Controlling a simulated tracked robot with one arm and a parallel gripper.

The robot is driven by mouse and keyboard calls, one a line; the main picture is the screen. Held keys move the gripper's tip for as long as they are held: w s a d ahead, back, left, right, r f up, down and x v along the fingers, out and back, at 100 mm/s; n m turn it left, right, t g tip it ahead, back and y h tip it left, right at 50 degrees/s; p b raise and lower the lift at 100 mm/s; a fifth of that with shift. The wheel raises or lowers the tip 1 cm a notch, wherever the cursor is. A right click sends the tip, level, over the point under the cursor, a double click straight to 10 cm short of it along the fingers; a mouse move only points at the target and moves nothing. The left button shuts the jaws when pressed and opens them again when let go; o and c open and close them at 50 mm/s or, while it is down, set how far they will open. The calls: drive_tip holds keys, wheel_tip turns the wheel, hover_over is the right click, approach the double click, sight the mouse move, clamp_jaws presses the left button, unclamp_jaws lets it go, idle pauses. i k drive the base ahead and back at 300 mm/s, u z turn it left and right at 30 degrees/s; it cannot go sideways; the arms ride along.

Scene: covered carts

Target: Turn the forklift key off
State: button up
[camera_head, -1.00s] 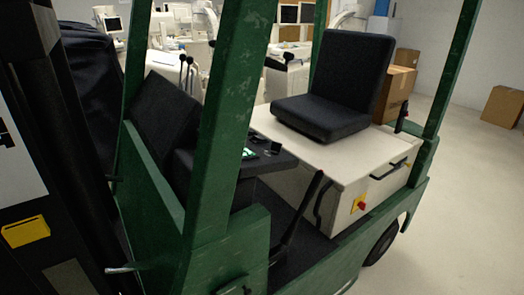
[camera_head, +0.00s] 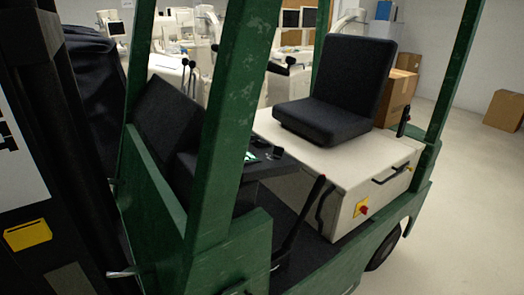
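A green forklift (camera_head: 225,130) fills the middle of the view, with a black seat (camera_head: 338,92) on a pale cover (camera_head: 345,155). A dark console (camera_head: 255,160) with a small lit green display (camera_head: 250,157) sits behind the front green post, partly hidden by it. Small dark items stand on the console, too small to tell whether one is the key. A red knob on a yellow plate (camera_head: 361,209) is on the side of the pale cover. My gripper is not in view.
A black lever (camera_head: 300,220) rises by the open step. Green posts stand between me and the console. Cardboard boxes (camera_head: 504,110) stand on the clear floor at right. Pale machines with screens (camera_head: 300,17) fill the back. A dark covered shape (camera_head: 95,90) is at left.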

sight(277, 152)
drive_tip(key=u, duration=0.05)
drive_tip(key=k, duration=0.6)
drive_tip(key=z, duration=0.75)
drive_tip(key=i, duration=2.3)
drive_tip(key=u, duration=0.6)
